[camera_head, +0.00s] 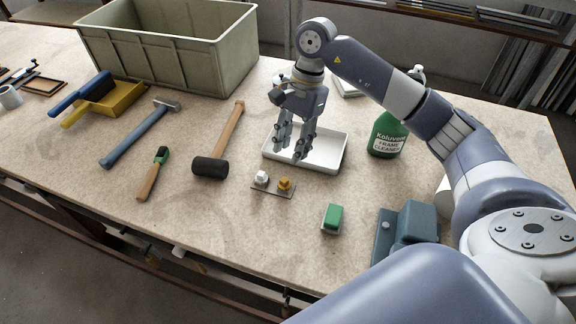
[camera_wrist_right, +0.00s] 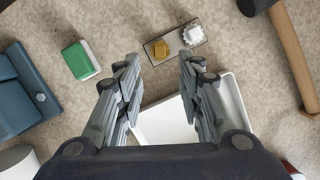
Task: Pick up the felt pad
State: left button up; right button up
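A small block, green on top and whitish below (camera_head: 332,218), looks like the felt pad. It lies on the bench toward the front, right of the knob plate, and also shows at upper left in the right wrist view (camera_wrist_right: 81,61). My right gripper (camera_head: 291,150) points down over the white tray (camera_head: 333,146), behind and left of the pad. In the right wrist view its fingers (camera_wrist_right: 160,72) are apart with nothing between them. My gripper hides part of the tray (camera_wrist_right: 235,100). My left gripper is not in view.
A plate with a white and an orange knob (camera_head: 273,190) lies in front of the tray. A blue-grey device (camera_head: 405,232) sits right of the pad, a green bottle (camera_head: 387,136) behind. A mallet (camera_head: 211,167), hammer (camera_head: 140,133) and large bin (camera_head: 170,62) are left.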

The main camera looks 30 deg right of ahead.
aim_at(334, 215)
jog(key=k+j, duration=1.05)
jog(key=k, duration=0.25)
